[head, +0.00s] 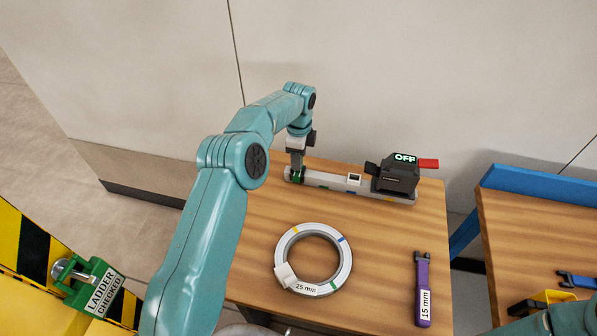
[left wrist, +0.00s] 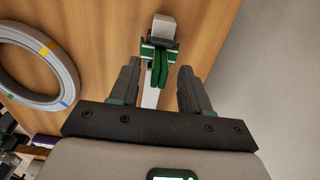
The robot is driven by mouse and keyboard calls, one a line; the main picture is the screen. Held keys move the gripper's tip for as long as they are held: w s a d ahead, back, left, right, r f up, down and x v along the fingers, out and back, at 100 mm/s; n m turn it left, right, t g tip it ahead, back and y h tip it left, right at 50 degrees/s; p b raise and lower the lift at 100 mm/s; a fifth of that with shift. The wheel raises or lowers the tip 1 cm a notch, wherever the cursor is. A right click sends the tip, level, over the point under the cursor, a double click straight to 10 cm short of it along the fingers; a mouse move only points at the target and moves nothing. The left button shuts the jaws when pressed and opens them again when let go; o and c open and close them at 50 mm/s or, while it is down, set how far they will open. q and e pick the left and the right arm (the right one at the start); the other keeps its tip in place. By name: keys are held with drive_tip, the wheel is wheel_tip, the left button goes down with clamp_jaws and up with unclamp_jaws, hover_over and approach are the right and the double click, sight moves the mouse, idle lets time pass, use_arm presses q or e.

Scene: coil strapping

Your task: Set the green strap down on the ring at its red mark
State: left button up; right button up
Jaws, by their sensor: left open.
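The green strap (left wrist: 160,68) sits at the left end of the pale rail (head: 333,181) at the back of the table. My left gripper (head: 297,168) is over that end. In the left wrist view its open fingers (left wrist: 160,76) stand one on each side of the strap, with a gap on both sides. The ring (head: 345,270) lies flat at the table's front, labelled 25 mm. It shows yellow, blue and green marks and a white block (head: 284,274) at its left. I see no red mark on it. My right gripper is not in view.
A purple strap (head: 423,290) labelled 15 mm lies at the table's right front. The wooden table (head: 380,235) is clear between ring and rail.

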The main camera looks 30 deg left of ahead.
use_arm(q)
wheel_tip(320, 180, down, 3)
drive_tip(key=shift+a+f+b, duration=0.1)
drive_tip(key=shift+f+b, duration=0.1)
drive_tip(key=shift+b, duration=0.3)
drive_tip(key=shift+r, duration=0.1)
drive_tip(key=shift+c, duration=0.6)
clamp_jaws()
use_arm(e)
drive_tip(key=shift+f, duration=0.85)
